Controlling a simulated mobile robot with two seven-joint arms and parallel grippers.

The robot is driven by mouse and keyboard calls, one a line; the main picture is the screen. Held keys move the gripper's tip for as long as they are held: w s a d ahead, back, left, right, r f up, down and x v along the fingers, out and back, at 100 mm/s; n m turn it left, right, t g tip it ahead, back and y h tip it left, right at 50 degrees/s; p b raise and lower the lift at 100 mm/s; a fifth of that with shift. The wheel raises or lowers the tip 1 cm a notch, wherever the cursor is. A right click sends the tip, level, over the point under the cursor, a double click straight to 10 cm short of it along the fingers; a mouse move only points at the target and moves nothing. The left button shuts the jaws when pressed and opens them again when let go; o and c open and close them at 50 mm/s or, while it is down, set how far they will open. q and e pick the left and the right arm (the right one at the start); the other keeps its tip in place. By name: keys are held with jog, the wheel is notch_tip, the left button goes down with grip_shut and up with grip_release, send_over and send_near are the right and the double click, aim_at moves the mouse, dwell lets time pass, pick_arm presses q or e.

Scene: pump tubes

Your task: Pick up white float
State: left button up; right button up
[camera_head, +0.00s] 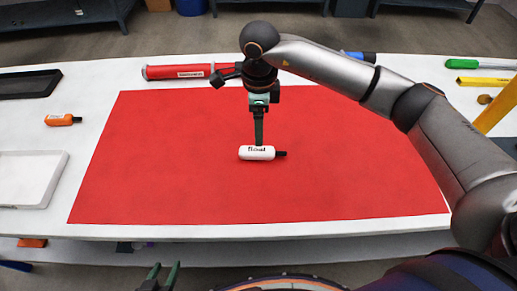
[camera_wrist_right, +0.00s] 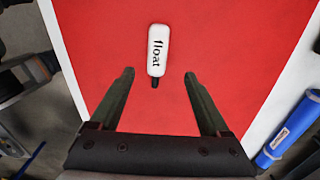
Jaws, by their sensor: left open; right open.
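The white float (camera_head: 257,153) is a short white cylinder with black lettering and a black tip pointing right, lying on the red mat (camera_head: 150,190). My right gripper (camera_head: 259,143) reaches in from the right, seen edge-on above the float. In the right wrist view the float (camera_wrist_right: 158,52) lies mostly ahead of the open, empty fingers (camera_wrist_right: 159,73), its dark tip lined up between them. Whether a finger touches the float cannot be told. My left gripper (camera_head: 161,277) shows only as two spread, empty fingertips at the bottom edge, well away from the float.
A red tube (camera_head: 175,72) lies behind the mat. A white tray (camera_head: 25,180), an orange bottle (camera_head: 60,120) and a black tray (camera_head: 28,84) are at the left. A green-handled tool (camera_head: 480,64) and a yellow bar (camera_head: 487,82) lie right. The mat around the float is clear.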

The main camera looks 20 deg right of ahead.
aim_at(258, 149)
jog(key=f, duration=0.6)
jog(key=f+p, duration=0.1)
jog(key=f, duration=0.2)
jog(key=shift+s+a, duration=0.2)
jog(key=shift+a, duration=0.05)
jog(key=shift+c, duration=0.2)
grip_shut()
